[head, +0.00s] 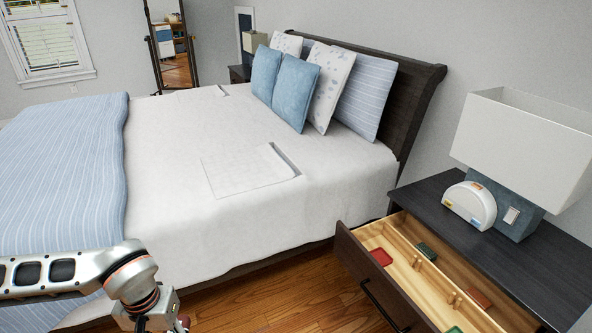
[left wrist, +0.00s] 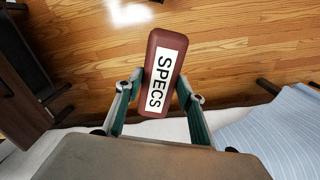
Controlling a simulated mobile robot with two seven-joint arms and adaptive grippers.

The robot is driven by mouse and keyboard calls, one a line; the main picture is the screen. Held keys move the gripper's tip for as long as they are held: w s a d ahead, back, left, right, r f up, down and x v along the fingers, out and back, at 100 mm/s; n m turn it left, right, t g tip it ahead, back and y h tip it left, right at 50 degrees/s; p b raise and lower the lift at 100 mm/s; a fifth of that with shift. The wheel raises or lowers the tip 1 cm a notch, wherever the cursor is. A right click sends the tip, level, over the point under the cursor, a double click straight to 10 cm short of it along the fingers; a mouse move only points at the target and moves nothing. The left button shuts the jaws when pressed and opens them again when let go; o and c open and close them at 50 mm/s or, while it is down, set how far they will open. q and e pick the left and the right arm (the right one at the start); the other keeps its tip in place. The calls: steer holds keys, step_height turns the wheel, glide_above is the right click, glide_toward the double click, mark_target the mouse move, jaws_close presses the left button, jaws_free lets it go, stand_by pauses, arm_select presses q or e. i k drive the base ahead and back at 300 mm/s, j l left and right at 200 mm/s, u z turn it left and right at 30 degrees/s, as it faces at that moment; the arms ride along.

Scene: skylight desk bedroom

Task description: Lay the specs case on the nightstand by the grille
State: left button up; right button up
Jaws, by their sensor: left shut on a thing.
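A dark red-brown specs case (left wrist: 164,72) with a white "SPECS" label shows in the left wrist view. My left gripper (left wrist: 161,90) is shut on it, one finger on each side, with the wooden floor below. Another dark nightstand (head: 237,73) shows beyond the bed. I see no grille. My right gripper is out of view.
A lamp (head: 520,140) and a white half-round device (head: 470,203) stand on the near nightstand. Its open drawer (head: 358,262) juts out, holding several small red and green items. The bed (head: 190,150) fills the middle. Wooden floor (head: 285,290) lies free between bed and drawer.

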mark_target(529, 276)
steer(key=k+l+z, duration=0.1)
steer(key=k+l, duration=0.15)
steer(key=k+l+z, duration=0.15)
steer(key=l, duration=0.3)
steer(key=k+l+z, duration=0.1)
steer(key=l, duration=0.3)
steer(key=l+z, duration=0.15)
steer(key=l, duration=0.25)
steer(key=i+l+z, duration=0.1)
steer(key=l, duration=0.3)
steer(key=i+l+z, duration=0.1)
steer(key=l, duration=0.3)
steer(key=i+l+z, duration=0.1)
steer(key=i+l, duration=0.25)
steer(key=l, duration=0.2)
steer(key=i+l+z, duration=0.1)
steer(key=i+l, duration=0.25)
steer(key=l, duration=0.15)
